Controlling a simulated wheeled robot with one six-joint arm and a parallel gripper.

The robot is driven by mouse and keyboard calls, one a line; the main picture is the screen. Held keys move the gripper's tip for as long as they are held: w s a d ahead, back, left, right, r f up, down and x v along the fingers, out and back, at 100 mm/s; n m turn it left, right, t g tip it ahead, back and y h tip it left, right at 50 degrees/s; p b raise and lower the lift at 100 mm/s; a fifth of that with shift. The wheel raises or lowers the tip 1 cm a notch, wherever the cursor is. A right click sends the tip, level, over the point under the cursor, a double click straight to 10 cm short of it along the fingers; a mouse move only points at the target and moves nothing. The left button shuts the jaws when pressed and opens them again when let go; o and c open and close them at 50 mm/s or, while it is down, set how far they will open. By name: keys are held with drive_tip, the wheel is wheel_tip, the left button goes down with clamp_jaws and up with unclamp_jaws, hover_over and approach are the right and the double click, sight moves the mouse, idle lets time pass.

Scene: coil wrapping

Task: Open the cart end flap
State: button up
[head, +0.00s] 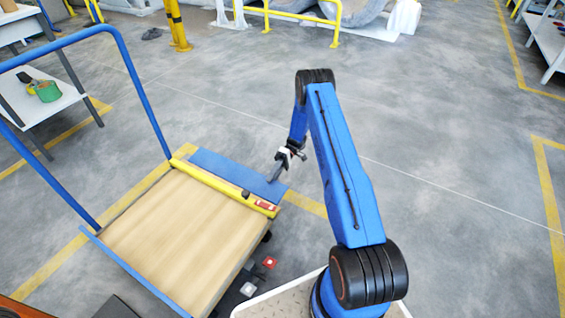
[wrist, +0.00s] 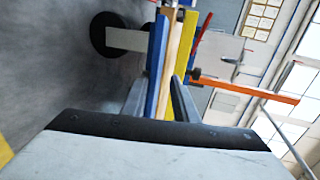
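The cart's wooden deck (head: 175,228) is at lower left in the head view. A yellow bar (head: 215,182) runs along its far end, with a small black knob (head: 246,193) and a red-and-white label or catch (head: 265,205). A blue end flap (head: 228,170) extends outward beyond the bar; its exact tilt is unclear. My gripper (head: 273,178) is at the flap's right end. In the wrist view its two grey fingers (wrist: 160,100) are apart, with the cart's blue, wooden and yellow edges (wrist: 167,60) showing between and beyond them. Contact cannot be told.
The cart's blue handle (head: 139,95) rises at the left. Red (head: 269,262) and white (head: 248,289) pedals show near the cart's right side. A shelf table (head: 45,98) stands behind left. Yellow rails (head: 290,14) are at the back.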

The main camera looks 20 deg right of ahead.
drive_tip(key=v, duration=1.3)
drive_tip(key=shift+w+d, duration=0.25)
drive_tip(key=shift+d, duration=0.1)
drive_tip(key=shift+c, duration=0.7)
